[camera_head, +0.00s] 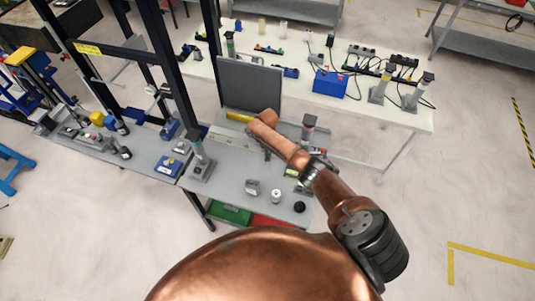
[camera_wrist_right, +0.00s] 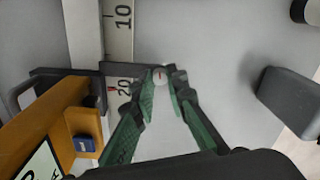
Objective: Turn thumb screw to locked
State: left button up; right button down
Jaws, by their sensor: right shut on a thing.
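The thumb screw (camera_wrist_right: 160,76) is a small round grey knob with a short red mark on its face, in the right wrist view. My right gripper (camera_wrist_right: 160,90) has green-padded fingers closed around it, one on each side. Beside it on the left is a pale scale (camera_wrist_right: 119,45) with the numbers 10 and 20 and red marks, crossed by a dark bar (camera_wrist_right: 75,73). In the head view my copper right arm reaches over the grey bench, and it largely hides the screw and fingertips. My left gripper is not in view.
In the right wrist view, an orange-brown block (camera_wrist_right: 40,118) stands left of the fingers and a dark grey block (camera_wrist_right: 288,100) right. In the head view, an upright grey panel (camera_head: 250,84) stands behind the arm. Small parts stand on the grey bench (camera_head: 230,178).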

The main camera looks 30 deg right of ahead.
jog(key=m+p, duration=0.1)
jog(key=m, duration=0.3)
jog(key=shift+r+m+p, duration=0.1)
jog(key=shift+m+p, duration=0.2)
jog(key=shift+p, duration=0.05)
jog(key=shift+m+p, duration=0.55)
jog(key=shift+m, duration=1.15)
jog(key=c, duration=1.9)
grip_release()
notch_tip(320, 180, up, 12)
jog(key=shift+d, duration=0.2)
